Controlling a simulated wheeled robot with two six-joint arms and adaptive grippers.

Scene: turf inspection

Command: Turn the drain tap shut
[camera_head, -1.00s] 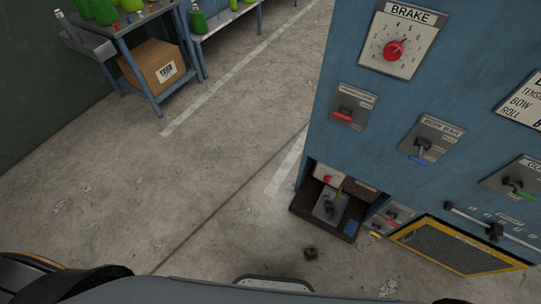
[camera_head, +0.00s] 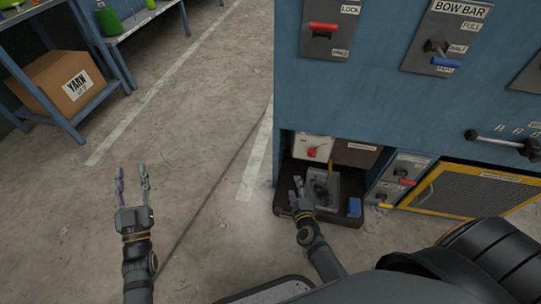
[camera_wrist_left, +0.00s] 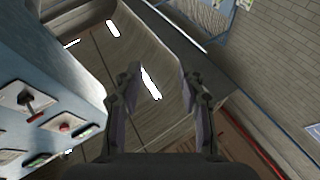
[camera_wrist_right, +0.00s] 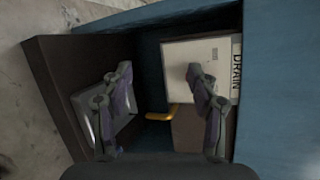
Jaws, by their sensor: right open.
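The drain niche low in the blue cabinet holds a white DRAIN plate (camera_wrist_right: 188,62), also in the head view (camera_head: 318,142). A red knob (camera_head: 312,153) sits on that plate in the head view. A yellow lever (camera_wrist_right: 186,113) projects below the plate; in the head view it looks thin and upright (camera_head: 330,168). My right gripper (camera_wrist_right: 160,78) is open and empty, facing into the niche, with the lever apart from its fingers, beyond them. It is at the niche's left side in the head view (camera_head: 291,196). My left gripper (camera_head: 131,176) is open and empty over the floor.
A grey plate with a dark fitting (camera_head: 322,190) lies in a dark tray (camera_head: 343,217) under the lever. The tray wall (camera_wrist_right: 62,90) stands left of my right fingers. A yellow-framed grille (camera_head: 470,190) is to the right. The floor (camera_head: 190,130) at left is clear.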

